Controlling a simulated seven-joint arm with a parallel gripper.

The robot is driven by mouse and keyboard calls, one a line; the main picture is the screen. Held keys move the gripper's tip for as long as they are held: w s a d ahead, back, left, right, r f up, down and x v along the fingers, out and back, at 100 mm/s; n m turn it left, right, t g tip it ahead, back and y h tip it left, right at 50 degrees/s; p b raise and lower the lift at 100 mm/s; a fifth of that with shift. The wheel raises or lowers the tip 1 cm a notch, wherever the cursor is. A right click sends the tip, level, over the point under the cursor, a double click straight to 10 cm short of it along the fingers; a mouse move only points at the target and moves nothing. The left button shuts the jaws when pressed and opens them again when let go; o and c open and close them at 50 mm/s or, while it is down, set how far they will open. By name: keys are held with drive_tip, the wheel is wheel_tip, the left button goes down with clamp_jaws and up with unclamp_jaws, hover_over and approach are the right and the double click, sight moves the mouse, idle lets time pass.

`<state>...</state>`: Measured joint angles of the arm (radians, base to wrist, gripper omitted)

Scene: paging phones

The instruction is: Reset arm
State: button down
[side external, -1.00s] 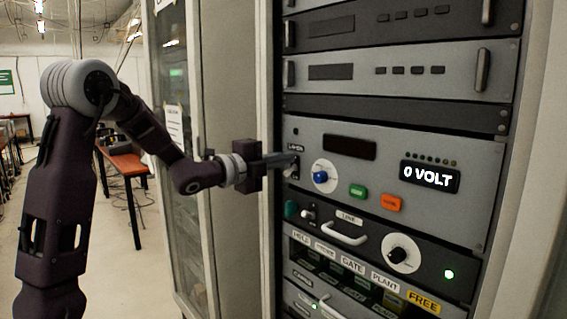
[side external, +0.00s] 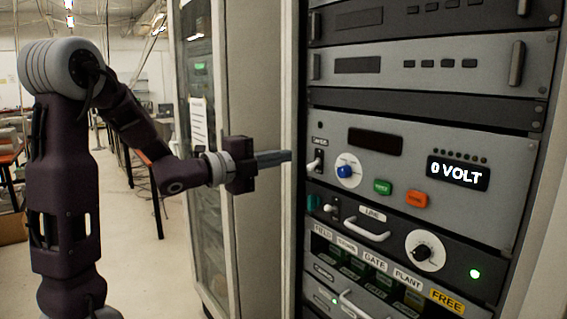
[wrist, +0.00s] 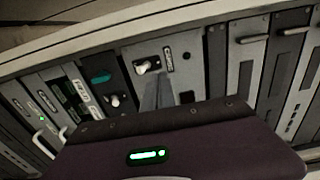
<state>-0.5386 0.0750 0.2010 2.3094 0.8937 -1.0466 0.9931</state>
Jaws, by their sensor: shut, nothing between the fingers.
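My gripper (side external: 288,156) is shut and empty in the side external view. Its fingertips are level with the toggle switch (side external: 315,163) on the grey panel (side external: 410,165), a small gap to the left of it. In the wrist view my gripper (wrist: 158,90) shows its narrow fingers together, and the toggle switch (wrist: 148,66) with its pale lever is just left of the tips. The panel's display (side external: 458,173) reads 0 VOLT. My arm is bent at the elbow and reaches right to the rack.
The panel also has a blue knob (side external: 345,171), a green button (side external: 382,187) and an orange button (side external: 416,199). Below are a black dial (side external: 423,251), a handle (side external: 366,229), a lit green lamp (side external: 475,274) and labelled slots. A cabinet (side external: 205,150) stands left of the rack.

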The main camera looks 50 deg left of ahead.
drive_tip(key=s+d+f+n+g, duration=0.3)
drive_tip(key=s+d+n+g, duration=0.1)
drive_tip(key=s, duration=0.5)
drive_tip(key=s+d+f+n+g, duration=0.4)
drive_tip(key=s+d+n, duration=0.3)
drive_tip(key=s+n, duration=0.1)
drive_tip(key=s+d+f+n+g, duration=0.4)
drive_tip(key=s+d+n, duration=0.1)
drive_tip(key=s, duration=0.5)
drive_tip(key=shift+d+n, duration=0.35)
drive_tip(key=shift+n, duration=0.15)
drive_tip(key=c, duration=2.2)
unclamp_jaws()
drive_tip(key=shift+w, duration=0.1)
